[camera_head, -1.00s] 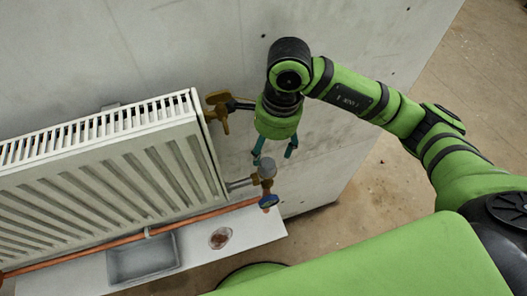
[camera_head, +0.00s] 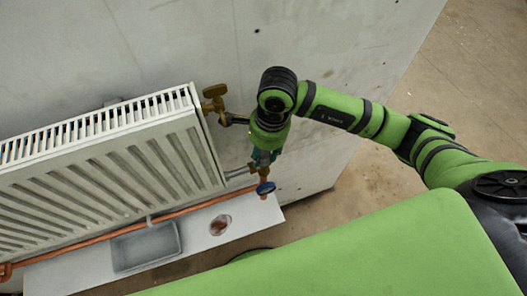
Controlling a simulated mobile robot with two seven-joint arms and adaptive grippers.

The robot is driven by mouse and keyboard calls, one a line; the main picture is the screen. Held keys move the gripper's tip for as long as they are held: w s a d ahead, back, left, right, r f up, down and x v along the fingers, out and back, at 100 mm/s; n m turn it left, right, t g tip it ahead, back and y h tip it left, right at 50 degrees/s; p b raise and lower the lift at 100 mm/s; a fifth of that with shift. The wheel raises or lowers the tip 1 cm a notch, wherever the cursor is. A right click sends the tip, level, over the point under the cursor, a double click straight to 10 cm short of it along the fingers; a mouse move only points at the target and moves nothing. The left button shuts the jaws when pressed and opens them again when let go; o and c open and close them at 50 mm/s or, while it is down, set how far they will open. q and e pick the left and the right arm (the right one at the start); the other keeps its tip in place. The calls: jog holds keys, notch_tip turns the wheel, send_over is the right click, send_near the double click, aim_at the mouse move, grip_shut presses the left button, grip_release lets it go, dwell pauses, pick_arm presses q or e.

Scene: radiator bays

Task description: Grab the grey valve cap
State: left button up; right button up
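My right gripper (camera_head: 264,156) points down over the lower brass valve (camera_head: 264,173) at the radiator's right end. Its teal fingertips are at the top of this valve, where the grey valve cap sat in the earlier view. The cap is now hidden behind the gripper and its fingers. I cannot tell whether the fingers are closed on it or only around it. A blue handle (camera_head: 265,188) shows just below the brass body. My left gripper is not in view.
The white radiator (camera_head: 110,175) fills the left, close to the gripper. An upper brass valve (camera_head: 214,92) juts out beside my arm. Below, a copper pipe (camera_head: 190,210) runs above a white ledge (camera_head: 195,245) with a grey tray (camera_head: 145,249) and a small round dish (camera_head: 220,225).

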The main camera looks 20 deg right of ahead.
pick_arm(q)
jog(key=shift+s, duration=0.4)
pick_arm(e)
jog(key=shift+r, duration=0.15)
